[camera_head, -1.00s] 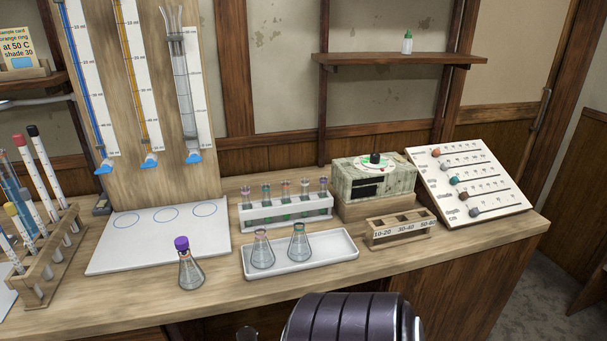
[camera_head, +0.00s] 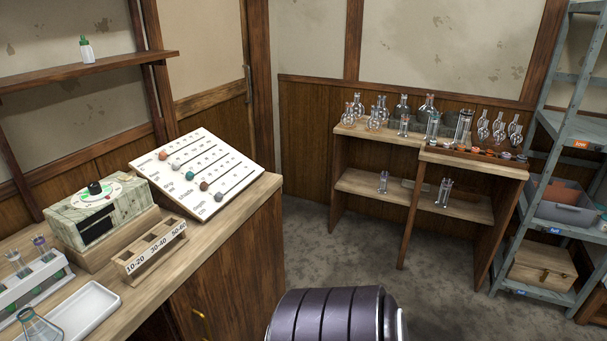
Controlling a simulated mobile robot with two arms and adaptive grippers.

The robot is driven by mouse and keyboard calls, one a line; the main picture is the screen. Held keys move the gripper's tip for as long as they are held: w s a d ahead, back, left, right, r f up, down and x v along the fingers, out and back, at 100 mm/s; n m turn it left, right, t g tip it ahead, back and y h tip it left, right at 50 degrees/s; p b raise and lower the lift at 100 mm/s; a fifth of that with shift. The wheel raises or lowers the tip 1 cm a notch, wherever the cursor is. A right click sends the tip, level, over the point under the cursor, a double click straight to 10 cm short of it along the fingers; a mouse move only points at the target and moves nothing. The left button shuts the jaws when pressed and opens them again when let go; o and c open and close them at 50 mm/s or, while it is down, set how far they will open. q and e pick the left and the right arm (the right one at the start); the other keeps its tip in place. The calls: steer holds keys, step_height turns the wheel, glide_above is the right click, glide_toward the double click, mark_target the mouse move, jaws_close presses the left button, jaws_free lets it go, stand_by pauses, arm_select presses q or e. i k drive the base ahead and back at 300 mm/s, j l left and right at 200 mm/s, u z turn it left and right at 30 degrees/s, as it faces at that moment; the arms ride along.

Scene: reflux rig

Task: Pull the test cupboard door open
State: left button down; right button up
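No cupboard marked as the test cupboard can be made out. The wooden bench front (camera_head: 235,275) at the lower left has dark panels, with a small brass handle (camera_head: 200,314) at the picture's lower edge; whether this is the test cupboard door I cannot tell. A tall wall panel by the corner carries a long metal handle (camera_head: 248,84) and looks shut. Neither of my grippers is in view. A dark ridged part of my own body shows at the bottom centre.
The bench holds a slider board (camera_head: 198,175), a dial box (camera_head: 95,210), a labelled wooden rack (camera_head: 150,250) and a white tray (camera_head: 88,312). A glassware shelf unit (camera_head: 405,250) and a metal rack (camera_head: 555,130) stand right. Grey floor (camera_head: 310,245) between is clear.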

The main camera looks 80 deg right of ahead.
mark_target(234, 295)
steer(key=z, duration=1.85)
